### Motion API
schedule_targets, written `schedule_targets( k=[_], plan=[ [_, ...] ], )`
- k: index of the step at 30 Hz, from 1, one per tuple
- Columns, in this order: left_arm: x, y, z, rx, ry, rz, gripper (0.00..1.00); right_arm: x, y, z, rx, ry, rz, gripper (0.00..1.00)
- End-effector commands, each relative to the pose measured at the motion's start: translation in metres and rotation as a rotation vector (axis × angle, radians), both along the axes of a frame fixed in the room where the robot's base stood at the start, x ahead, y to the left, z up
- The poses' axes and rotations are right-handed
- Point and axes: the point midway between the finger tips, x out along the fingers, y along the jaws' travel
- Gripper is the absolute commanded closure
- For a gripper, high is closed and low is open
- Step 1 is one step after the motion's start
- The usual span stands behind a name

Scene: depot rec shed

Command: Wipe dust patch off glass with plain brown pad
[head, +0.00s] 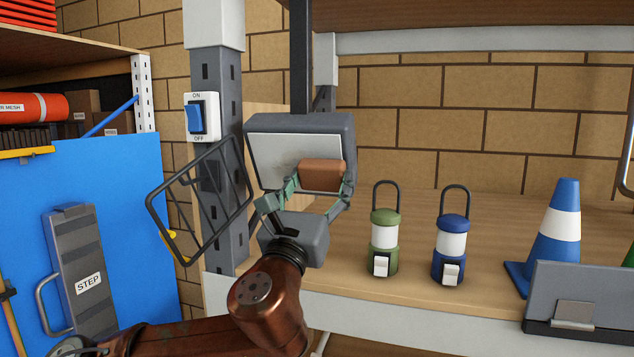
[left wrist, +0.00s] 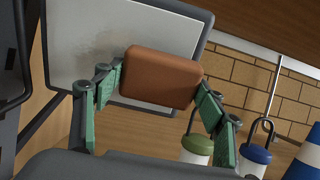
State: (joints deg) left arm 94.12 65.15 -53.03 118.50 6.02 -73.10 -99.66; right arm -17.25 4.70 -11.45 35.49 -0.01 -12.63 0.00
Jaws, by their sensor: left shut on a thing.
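A plain brown pad (head: 321,176) is held between the fingers of my left gripper (head: 320,184), which is shut on it. The pad also shows in the left wrist view (left wrist: 162,78). It is in front of the lower right part of a pale glass panel (head: 275,157) set in a grey lamp housing (head: 300,122). I cannot tell whether pad and glass touch. In the left wrist view the glass (left wrist: 75,60) carries faint speckled greyish marks, left of and above the pad. The pad hides part of the glass. My right gripper is not in view.
An open wire guard (head: 153,208) stands left of the lamp, by a grey post (head: 233,235) with a switch (head: 201,117). On the wooden shelf (head: 412,288) stand a green lantern (head: 384,240), a blue lantern (head: 450,245) and a blue-white cone (head: 556,245).

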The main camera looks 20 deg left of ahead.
Motion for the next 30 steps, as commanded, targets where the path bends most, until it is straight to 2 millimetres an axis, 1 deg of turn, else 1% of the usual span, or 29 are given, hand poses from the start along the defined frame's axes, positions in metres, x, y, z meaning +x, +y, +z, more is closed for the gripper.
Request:
schedule_targets(
  k=[8,13,17,25,30],
  plan=[
    [0.005,0.000,0.003,0.000,0.000,0.001,0.55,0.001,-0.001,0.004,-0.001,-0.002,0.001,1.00],
    [0.005,0.003,0.002,-0.001,0.000,0.002,0.55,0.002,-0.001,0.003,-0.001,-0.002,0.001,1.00],
    [0.006,0.011,0.002,-0.001,0.001,0.002,0.55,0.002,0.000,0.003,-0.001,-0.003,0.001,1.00],
    [0.006,0.034,0.002,-0.001,0.001,0.003,0.55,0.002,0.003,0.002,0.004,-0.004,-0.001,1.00],
    [0.006,0.041,0.002,0.000,0.000,0.001,0.55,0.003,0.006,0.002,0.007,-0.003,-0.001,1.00]
  ],
)
